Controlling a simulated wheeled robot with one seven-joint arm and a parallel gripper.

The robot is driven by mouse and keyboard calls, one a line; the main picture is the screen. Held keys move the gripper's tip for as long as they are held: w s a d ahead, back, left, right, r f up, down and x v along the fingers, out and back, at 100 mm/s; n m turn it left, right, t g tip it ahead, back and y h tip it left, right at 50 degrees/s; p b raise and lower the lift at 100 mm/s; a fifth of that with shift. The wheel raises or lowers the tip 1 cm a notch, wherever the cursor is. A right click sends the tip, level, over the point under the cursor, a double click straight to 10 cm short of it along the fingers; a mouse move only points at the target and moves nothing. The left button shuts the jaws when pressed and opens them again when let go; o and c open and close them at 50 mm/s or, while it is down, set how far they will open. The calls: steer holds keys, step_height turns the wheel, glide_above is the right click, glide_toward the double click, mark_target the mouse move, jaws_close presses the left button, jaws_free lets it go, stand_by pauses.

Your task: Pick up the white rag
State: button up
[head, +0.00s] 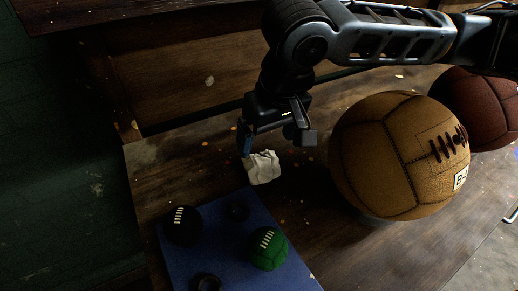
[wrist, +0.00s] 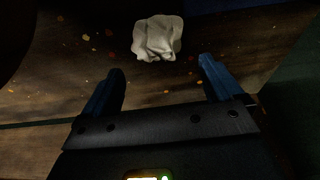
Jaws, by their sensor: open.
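The white rag (head: 262,167) is a small crumpled cloth on the wooden table, at the far edge of the blue mat (head: 196,254). In the wrist view the rag (wrist: 158,37) lies beyond my fingertips, near the middle of the gap between them. My gripper (head: 277,144) is just behind the rag in the head view. In the wrist view my gripper (wrist: 162,68) shows two blue fingers spread apart with nothing between them. It is open and empty, and no contact with the rag shows.
A large tan leather ball (head: 385,150) stands right of the gripper, with a dark red ball (head: 478,105) behind it. A black ball (head: 183,226) and a green ball (head: 267,249) rest on the mat, with dark rings (head: 207,282). The table left of the rag is mostly clear.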

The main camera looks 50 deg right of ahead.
mark_target(263, 154)
steer(key=x, duration=0.7)
steer(key=shift+w+d+f, duration=0.2)
steer(key=shift+f, duration=0.05)
steer(key=c, duration=1.1)
steer(key=shift+c, duration=0.2)
steer(key=shift+r, duration=0.15)
step_height(263, 154, up, 10)
steer(key=shift+f, duration=0.1)
